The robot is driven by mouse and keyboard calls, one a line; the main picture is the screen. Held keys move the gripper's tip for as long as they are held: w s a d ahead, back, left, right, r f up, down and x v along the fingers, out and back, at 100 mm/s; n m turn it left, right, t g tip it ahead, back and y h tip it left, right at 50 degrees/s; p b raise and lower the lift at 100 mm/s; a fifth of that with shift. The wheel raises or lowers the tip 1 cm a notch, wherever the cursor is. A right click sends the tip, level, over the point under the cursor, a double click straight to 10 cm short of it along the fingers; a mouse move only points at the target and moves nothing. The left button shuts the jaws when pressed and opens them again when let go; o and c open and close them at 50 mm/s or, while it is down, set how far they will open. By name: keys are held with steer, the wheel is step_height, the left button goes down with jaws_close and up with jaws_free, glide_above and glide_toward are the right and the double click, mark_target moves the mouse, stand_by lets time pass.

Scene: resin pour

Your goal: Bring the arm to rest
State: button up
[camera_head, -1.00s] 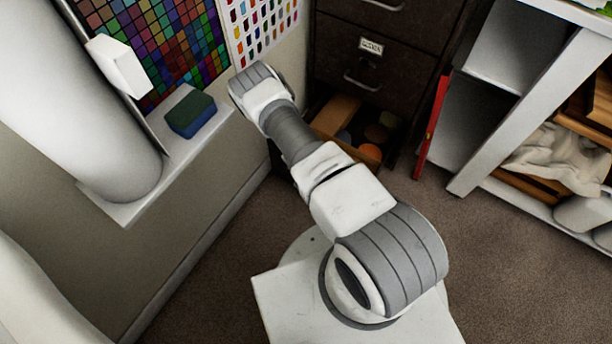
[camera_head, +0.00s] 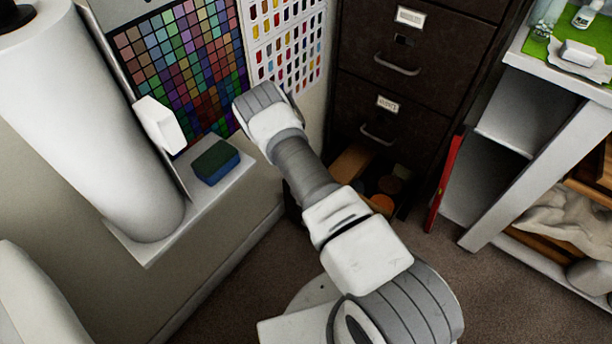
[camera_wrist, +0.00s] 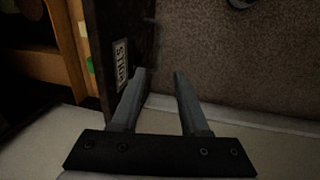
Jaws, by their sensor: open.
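My gripper (camera_wrist: 160,82) shows in the wrist view with its two fingers apart and nothing between them. Beyond the fingers are brown carpet (camera_wrist: 235,55) and a dark drawer front with a white label (camera_wrist: 121,62). In the head view my arm reaches from the bottom up toward the wall and the cabinet. Its far end hides the gripper in that view.
A dark filing cabinet (camera_head: 420,80) stands behind the arm, its low drawer open. At left, a ledge (camera_head: 150,250) holds a white roll (camera_head: 85,120) and a green-blue sponge (camera_head: 216,162). A white shelf unit (camera_head: 520,170) stands at right, with a red object (camera_head: 443,182) beside it.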

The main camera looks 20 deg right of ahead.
steer(key=w+a+r+m+t, duration=0.1)
steer(key=w+r, duration=0.2)
steer(key=r, duration=0.8)
steer(key=w+a+r+m, duration=0.1)
steer(key=w+r+m, duration=0.15)
steer(key=r, duration=0.85)
steer(key=w+r+m+t, duration=0.1)
steer(key=w+r, duration=0.2)
steer(key=r, duration=0.9)
steer(key=s+a+r+m+t+y, duration=0.1)
steer(key=s+r, duration=0.3)
steer(key=r, duration=0.5)
steer(key=s+r+m, duration=0.1)
steer(key=s+r, duration=0.3)
steer(key=r, duration=0.5)
steer(key=s+a+r+t, duration=0.1)
steer(key=s+r, duration=0.4)
steer(key=s, duration=0.3)
steer(key=s+a+r+t, duration=0.1)
steer(key=s+r, duration=0.4)
steer(key=s, duration=0.3)
step_height(320, 180, up, 19)
steer(key=p, duration=2)
steer(key=shift+d+m+g+y, duration=0.25)
steer(key=shift+m+g+y, duration=0.05)
steer(key=shift+m+y, duration=0.1)
